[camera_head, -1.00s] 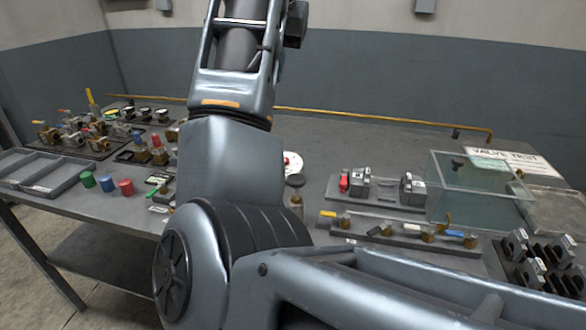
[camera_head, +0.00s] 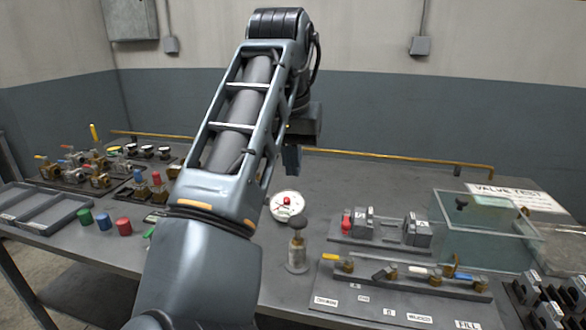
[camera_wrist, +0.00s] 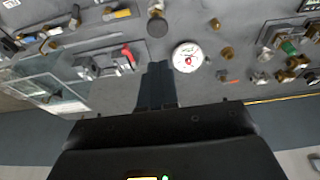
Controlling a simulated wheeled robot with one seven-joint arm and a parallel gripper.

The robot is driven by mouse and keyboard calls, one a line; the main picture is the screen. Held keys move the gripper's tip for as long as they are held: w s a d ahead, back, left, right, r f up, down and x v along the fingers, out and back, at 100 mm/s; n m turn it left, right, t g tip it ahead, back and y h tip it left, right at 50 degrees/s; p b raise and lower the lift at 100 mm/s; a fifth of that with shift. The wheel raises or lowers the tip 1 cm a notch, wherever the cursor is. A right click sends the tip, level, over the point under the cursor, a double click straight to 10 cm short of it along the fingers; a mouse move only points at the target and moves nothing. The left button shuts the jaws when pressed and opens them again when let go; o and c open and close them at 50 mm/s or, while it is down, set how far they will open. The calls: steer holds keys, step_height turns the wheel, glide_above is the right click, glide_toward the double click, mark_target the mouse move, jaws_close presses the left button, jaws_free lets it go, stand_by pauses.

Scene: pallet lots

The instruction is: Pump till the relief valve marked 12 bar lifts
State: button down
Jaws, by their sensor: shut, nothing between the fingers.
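My gripper (camera_head: 292,158) is shut and empty, raised above the back of the bench; in the wrist view its fingers (camera_wrist: 158,72) point at the bench top. A plunger-like fitting with a dark round knob (camera_head: 297,240), perhaps the pump, stands upright on the bench, clear of my gripper; its knob also shows in the wrist view (camera_wrist: 157,25). A white round gauge (camera_head: 287,206) with a red centre lies behind it; it also shows in the wrist view (camera_wrist: 187,57). Several brass valves (camera_head: 100,180) stand at the left. I cannot read a 12 bar mark on any.
A clear tank (camera_head: 485,240) stands at the right by a "VALVE TEST" sign (camera_head: 510,198). Grey trays (camera_head: 45,210) and coloured caps (camera_head: 104,221) sit left.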

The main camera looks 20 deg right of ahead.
steer(key=p, duration=0.1)
glide_toward(296, 223)
steer(key=w+f, duration=0.1)
steer(key=w+d+f, duration=0.1)
steer(key=f, duration=0.1)
steer(key=w+f, duration=0.1)
steer(key=f, duration=0.1)
steer(key=shift+d, duration=0.35)
steer(key=shift+f, duration=0.65)
steer(key=shift+f, duration=0.1)
steer(key=shift+s+f+b, duration=0.1)
steer(key=shift+f+b, duration=0.3)
steer(key=shift+f, duration=1.4)
step_height(296, 223, up, 5)
steer(key=p, duration=0.4)
steer(key=shift+d+p, duration=0.1)
steer(key=shift+p, duration=0.2)
steer(key=b+v, duration=0.2)
steer(key=v, duration=0.7)
steer(key=shift+r, duration=0.35)
